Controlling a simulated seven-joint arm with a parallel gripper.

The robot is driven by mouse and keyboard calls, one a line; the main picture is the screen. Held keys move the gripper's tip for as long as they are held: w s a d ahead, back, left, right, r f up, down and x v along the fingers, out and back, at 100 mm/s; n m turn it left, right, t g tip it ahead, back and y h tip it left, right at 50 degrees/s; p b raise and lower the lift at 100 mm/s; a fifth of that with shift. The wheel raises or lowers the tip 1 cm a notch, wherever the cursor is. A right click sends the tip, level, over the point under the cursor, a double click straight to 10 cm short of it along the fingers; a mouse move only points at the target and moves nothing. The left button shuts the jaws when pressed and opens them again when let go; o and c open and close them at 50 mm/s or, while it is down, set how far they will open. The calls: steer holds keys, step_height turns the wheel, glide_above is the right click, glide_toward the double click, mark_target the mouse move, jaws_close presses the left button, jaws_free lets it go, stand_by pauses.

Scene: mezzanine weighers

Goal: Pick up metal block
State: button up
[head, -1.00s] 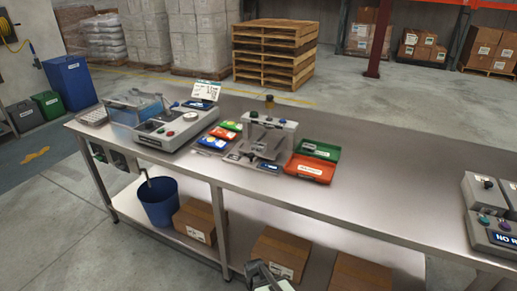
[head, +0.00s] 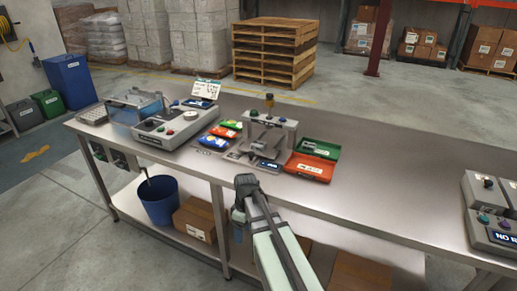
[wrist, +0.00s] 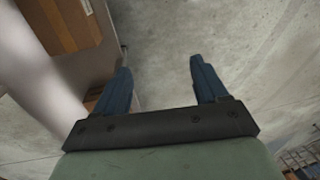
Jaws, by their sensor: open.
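My gripper (wrist: 160,64) is open and empty in the wrist view, its two blue fingers wide apart over bare concrete floor. In the head view my gripper (head: 238,230) hangs in front of the table's front edge, below the tabletop, and is small and partly hidden by my arm. I cannot make out a metal block for certain. Small grey pieces seem to lie in the open orange and green case (head: 309,168), right of a grey press-like device (head: 268,132). The case and device are apart from my gripper, up on the table.
The steel table (head: 380,190) has clear room right of the case. A grey weigher (head: 165,130) and colored packets (head: 224,132) stand to the left. More grey units (head: 492,210) stand at the far right. A blue bin (head: 158,203) and cardboard boxes (head: 195,218) sit on the lower shelf.

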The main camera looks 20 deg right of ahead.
steer(key=w+r+n+t, duration=0.1)
steer(key=w+r+n, duration=0.3)
steer(key=r, duration=1)
steer(key=w+d+r+m, duration=0.2)
steer(key=w+d+r, duration=0.35)
steer(key=w, duration=0.25)
steer(key=w+d+r+m+h, duration=0.1)
steer(key=w+d+r, duration=0.45)
steer(key=w, duration=0.25)
steer(key=w+d+r+m, duration=0.2)
steer(key=w+d+r, duration=0.3)
steer(key=w+r, duration=0.25)
glide_above(259, 143)
steer(key=f, duration=0.9)
steer(key=shift+w+d+f, duration=0.2)
steer(key=shift+w+d, duration=0.05)
steer(key=shift+s+a+f, duration=0.1)
steer(key=shift+a+f, duration=0.05)
steer(key=shift+f, duration=1.2)
steer(key=shift+a+f, duration=0.15)
steer(key=shift+f, duration=1.15)
steer(key=shift+c, duration=0.3)
steer(key=c, duration=1.2)
